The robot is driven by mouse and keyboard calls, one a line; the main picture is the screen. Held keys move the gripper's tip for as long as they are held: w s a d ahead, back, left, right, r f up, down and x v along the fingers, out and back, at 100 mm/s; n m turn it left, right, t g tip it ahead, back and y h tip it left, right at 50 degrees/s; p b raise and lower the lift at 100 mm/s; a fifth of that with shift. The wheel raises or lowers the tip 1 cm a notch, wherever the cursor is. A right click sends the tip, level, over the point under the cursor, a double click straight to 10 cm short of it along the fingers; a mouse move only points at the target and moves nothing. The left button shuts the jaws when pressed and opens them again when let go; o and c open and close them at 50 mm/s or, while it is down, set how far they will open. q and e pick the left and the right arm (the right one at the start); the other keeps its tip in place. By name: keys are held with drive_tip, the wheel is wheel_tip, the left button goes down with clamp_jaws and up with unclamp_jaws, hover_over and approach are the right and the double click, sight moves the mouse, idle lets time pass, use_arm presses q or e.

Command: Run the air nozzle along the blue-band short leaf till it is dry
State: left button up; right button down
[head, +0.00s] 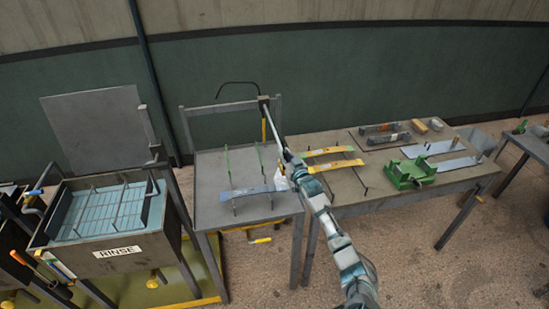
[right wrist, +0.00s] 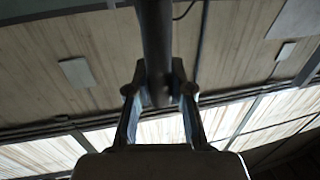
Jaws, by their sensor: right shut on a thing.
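My right gripper (head: 290,162) is shut on a long grey tube, which I take to be the air nozzle (head: 273,125). In the right wrist view the dark tube (right wrist: 155,40) runs up between the two fingers (right wrist: 160,88). In the head view it leans up and left toward the stand's top bar. A short blue-grey leaf (head: 248,191) lies across the rack on the left grey table, left of my gripper. It looks like the blue-band leaf, but its band and any wetness are too small to tell. My left gripper is not in view.
A rinse tank (head: 152,238) stands at the left. Yellow leaves (head: 330,152) lie on the right table (head: 370,203), beside my arm. A green fixture (head: 406,174) and pale leaves (head: 434,148) sit farther right. Thin upright rods (head: 229,165) rise around the blue-grey leaf.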

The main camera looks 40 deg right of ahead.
drive_tip(key=shift+d, duration=0.1)
drive_tip(key=shift+w+a, duration=0.3)
drive_tip(key=shift+a, duration=0.3)
drive_tip(key=c, duration=1.3)
unclamp_jaws()
drive_tip(key=shift+o, duration=1.4)
drive_tip(key=shift+s+r, duration=0.25)
drive_tip(key=shift+s, duration=0.15)
drive_tip(key=shift+d, duration=0.1)
drive_tip(key=shift+f, duration=0.2)
drive_tip(key=shift+s+f, duration=0.15)
drive_tip(key=shift+s, duration=0.15)
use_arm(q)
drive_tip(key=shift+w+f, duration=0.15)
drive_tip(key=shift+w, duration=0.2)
use_arm(e)
drive_tip(key=v, duration=1.1)
drive_tip(key=shift+r, duration=0.3)
